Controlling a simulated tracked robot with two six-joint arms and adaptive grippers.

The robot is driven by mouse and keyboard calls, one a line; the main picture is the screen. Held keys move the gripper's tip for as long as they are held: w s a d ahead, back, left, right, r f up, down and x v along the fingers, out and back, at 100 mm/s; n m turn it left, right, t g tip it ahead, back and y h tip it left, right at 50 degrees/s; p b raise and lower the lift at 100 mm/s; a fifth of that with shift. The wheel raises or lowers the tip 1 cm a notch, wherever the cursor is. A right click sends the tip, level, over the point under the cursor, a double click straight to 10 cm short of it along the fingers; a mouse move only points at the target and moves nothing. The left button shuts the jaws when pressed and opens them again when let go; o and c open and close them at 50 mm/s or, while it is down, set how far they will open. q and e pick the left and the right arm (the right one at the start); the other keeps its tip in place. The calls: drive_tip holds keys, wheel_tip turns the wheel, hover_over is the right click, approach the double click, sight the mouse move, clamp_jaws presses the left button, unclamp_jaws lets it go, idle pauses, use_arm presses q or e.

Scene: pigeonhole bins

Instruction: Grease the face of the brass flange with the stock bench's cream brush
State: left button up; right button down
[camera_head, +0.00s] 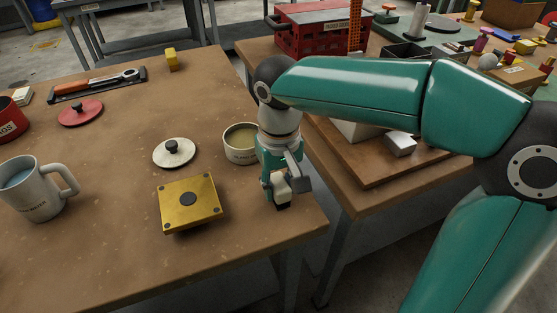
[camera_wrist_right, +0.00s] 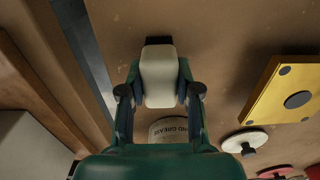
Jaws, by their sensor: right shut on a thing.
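My right gripper (camera_head: 279,182) is shut on a cream brush (camera_head: 283,190) with a dark tip pointing down. In the right wrist view the gripper (camera_wrist_right: 160,92) has a finger on each side of the cream brush (camera_wrist_right: 158,78). The brush is near the table's right edge, right of the brass flange (camera_head: 203,213) and apart from it. The flange, a square yellow plate with dark spots, also shows in the wrist view (camera_wrist_right: 268,88). An open cream tin of grease (camera_head: 238,154) stands just behind the gripper; its lettering shows in the wrist view (camera_wrist_right: 168,130). My left gripper is out of view.
A cream lid (camera_head: 165,155) lies behind the flange and a red lid (camera_head: 72,118) farther back. A grey mug (camera_head: 34,200) stands at left. A wrench tray (camera_head: 65,97) and yellow block (camera_head: 172,62) lie at the back. A gap separates the right bench (camera_head: 370,200).

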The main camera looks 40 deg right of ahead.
sight(279, 182)
wheel_tip(279, 182, up, 8)
drive_tip(key=p, duration=0.7)
idle(1.4)
